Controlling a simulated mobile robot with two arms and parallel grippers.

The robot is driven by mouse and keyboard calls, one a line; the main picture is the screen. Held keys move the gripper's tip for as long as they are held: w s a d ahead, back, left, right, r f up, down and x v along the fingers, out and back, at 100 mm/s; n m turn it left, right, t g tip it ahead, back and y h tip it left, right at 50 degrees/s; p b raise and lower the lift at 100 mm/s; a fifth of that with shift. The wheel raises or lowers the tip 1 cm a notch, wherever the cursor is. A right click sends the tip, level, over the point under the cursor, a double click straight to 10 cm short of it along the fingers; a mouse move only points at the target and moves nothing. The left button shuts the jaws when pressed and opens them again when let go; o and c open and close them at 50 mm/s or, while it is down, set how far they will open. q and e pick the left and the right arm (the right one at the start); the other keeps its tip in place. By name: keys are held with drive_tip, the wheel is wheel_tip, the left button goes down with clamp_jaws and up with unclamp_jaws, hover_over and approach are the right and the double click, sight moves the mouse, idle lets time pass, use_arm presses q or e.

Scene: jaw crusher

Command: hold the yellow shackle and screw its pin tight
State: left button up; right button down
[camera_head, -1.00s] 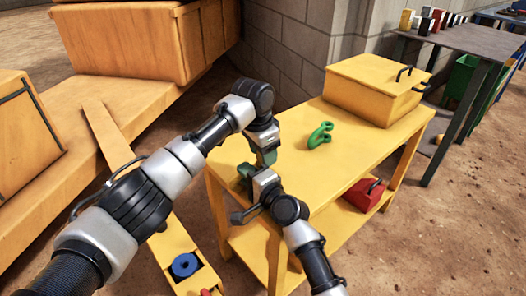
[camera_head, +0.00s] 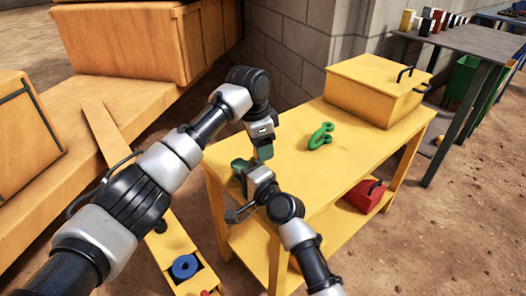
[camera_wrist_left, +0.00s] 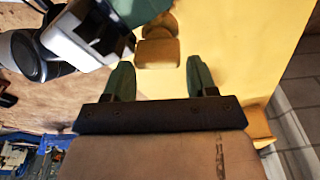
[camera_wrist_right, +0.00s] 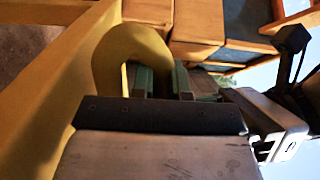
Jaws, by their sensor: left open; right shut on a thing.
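My right gripper (camera_head: 242,166) is shut on the yellow shackle over the left end of the yellow table. In the right wrist view the shackle's thick curved bow (camera_wrist_right: 140,42) rises at the fingertips (camera_wrist_right: 160,70). My left gripper (camera_head: 265,150) points down just above the right one. In the left wrist view its green fingers (camera_wrist_left: 159,66) are open and apart. A flat yellow tab, seemingly the pin's head (camera_wrist_left: 158,53), lies between and just beyond the fingertips, with a rounded yellow part behind it. The pin's thread is hidden. The shackle cannot be made out in the head view.
A green shackle (camera_head: 320,136) lies on the yellow table (camera_head: 345,160), right of my grippers. A yellow box (camera_head: 375,88) stands at the table's back right. A red object (camera_head: 365,195) sits on the lower shelf. A block wall (camera_head: 290,50) stands behind.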

use_arm(q)
drive_tip(key=shift+o, duration=0.3)
wheel_tip(320, 180, up, 9)
drive_tip(key=a, duration=0.1)
drive_tip(key=shift+s+r, duration=0.15)
drive_tip(key=shift+s, duration=0.15)
use_arm(e)
drive_tip(key=shift+d+f+m+h, duration=0.3)
drive_tip(key=shift+d+f+h, duration=0.1)
drive_tip(key=shift+d+f, duration=0.65)
drive_tip(key=shift+a+f, duration=0.1)
use_arm(q)
drive_tip(key=shift+a, duration=0.1)
use_arm(e)
drive_tip(key=c, duration=1)
unclamp_jaws()
drive_tip(key=shift+w+a, duration=0.1)
drive_tip(key=shift+c, duration=0.2)
